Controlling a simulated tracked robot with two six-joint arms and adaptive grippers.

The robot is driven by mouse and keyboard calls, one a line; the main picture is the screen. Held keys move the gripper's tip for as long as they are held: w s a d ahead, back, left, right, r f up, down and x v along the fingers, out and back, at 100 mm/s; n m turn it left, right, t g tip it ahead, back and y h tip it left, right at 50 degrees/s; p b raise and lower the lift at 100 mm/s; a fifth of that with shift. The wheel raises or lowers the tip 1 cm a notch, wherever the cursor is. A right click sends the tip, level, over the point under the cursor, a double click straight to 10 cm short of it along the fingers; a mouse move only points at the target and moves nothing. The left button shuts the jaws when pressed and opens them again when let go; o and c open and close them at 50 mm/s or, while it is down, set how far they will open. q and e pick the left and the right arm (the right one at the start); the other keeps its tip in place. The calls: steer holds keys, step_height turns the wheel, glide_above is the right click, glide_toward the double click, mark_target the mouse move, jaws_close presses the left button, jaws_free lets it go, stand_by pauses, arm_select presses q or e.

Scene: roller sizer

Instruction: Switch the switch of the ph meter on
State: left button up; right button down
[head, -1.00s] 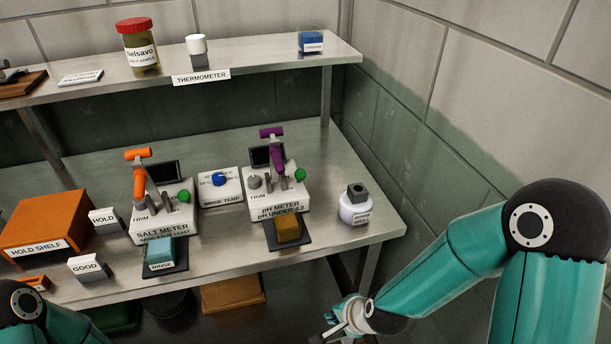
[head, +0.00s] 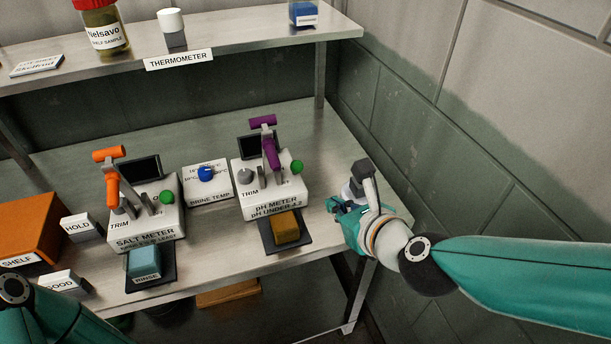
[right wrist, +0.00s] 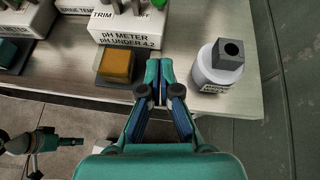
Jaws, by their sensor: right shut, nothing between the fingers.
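The pH meter (head: 240,205) is a white box on the bench with a dark screen, a purple arm (head: 270,152), a green knob (head: 297,167) and a grey trim knob (head: 245,176). Small grey upright parts stand on its top; I cannot make out the switch or its position. In the right wrist view, the meter's front (right wrist: 122,34) shows at the top, with an "OFF" marking. My right gripper (head: 345,208) is right of the meter, by the bench's right edge. In the right wrist view, its fingers (right wrist: 160,64) are shut and empty. My left gripper is out of view.
A brown pad (head: 286,228) sits in front of the meter. A white bottle with a grey block top (right wrist: 212,76) stands right of my right gripper's fingers. The salt meter (head: 145,233) and brine temp box (head: 208,192) stand left. A shelf (head: 240,50) runs behind.

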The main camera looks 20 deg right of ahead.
mark_target(296, 169)
steer(key=shift+w, duration=0.1)
steer(key=x, duration=0.9)
steer(key=shift+w+a+f, duration=0.1)
steer(key=shift+w+f, duration=0.2)
steer(key=w, duration=0.1)
steer(key=w+p, duration=0.1)
steer(key=w+r+p, duration=0.1)
steer(key=shift+a, duration=0.3)
steer(key=shift+w+p, duration=0.35)
steer(key=shift+w, duration=0.1)
steer(key=shift+a+r, duration=0.15)
